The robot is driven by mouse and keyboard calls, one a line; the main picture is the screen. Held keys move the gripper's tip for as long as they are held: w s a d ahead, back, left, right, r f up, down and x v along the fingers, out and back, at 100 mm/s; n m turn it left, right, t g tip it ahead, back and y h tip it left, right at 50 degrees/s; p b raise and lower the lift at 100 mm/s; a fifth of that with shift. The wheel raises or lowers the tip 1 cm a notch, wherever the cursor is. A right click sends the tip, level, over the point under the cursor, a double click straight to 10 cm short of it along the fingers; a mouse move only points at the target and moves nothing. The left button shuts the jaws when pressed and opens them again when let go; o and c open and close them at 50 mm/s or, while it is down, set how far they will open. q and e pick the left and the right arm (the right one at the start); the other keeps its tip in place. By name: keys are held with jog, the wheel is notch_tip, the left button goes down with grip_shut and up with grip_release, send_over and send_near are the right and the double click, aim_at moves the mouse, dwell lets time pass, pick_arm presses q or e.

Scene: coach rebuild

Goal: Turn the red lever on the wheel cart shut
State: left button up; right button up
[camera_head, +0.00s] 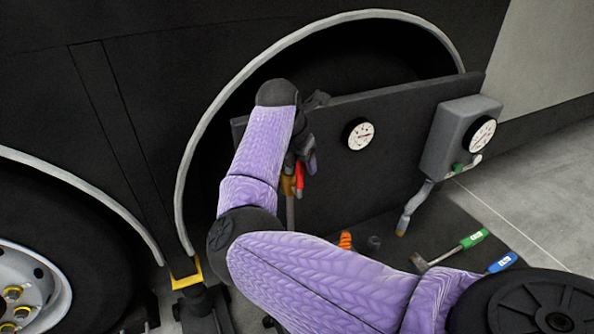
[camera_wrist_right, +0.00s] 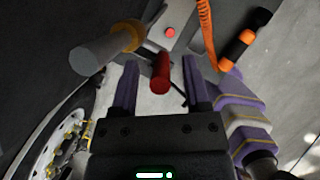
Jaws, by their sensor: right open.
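The red lever (camera_head: 299,176) shows in the head view just below my right gripper (camera_head: 308,158), beside a brass-coloured fitting (camera_head: 287,186) on the dark panel of the cart (camera_head: 395,140). My right arm hides part of that panel. In the right wrist view the red lever (camera_wrist_right: 161,74) points toward the camera, with its end between the two purple fingers of my right gripper (camera_wrist_right: 160,70). The fingers are open, with a gap visible on each side of the lever. My left gripper is not in view.
A round gauge (camera_head: 359,134) and a grey box with a gauge (camera_head: 457,135) are on the panel. A green-handled tool (camera_head: 473,239) and a blue-handled tool (camera_head: 502,262) lie low at right. A grey cylinder (camera_wrist_right: 97,53) sits left of the fingers; an orange coiled cord (camera_wrist_right: 207,30) hangs right.

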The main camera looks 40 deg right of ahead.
jog(key=shift+x, duration=1)
jog(key=shift+r, duration=0.1)
jog(key=shift+c, duration=0.2)
grip_shut()
dwell(0.4)
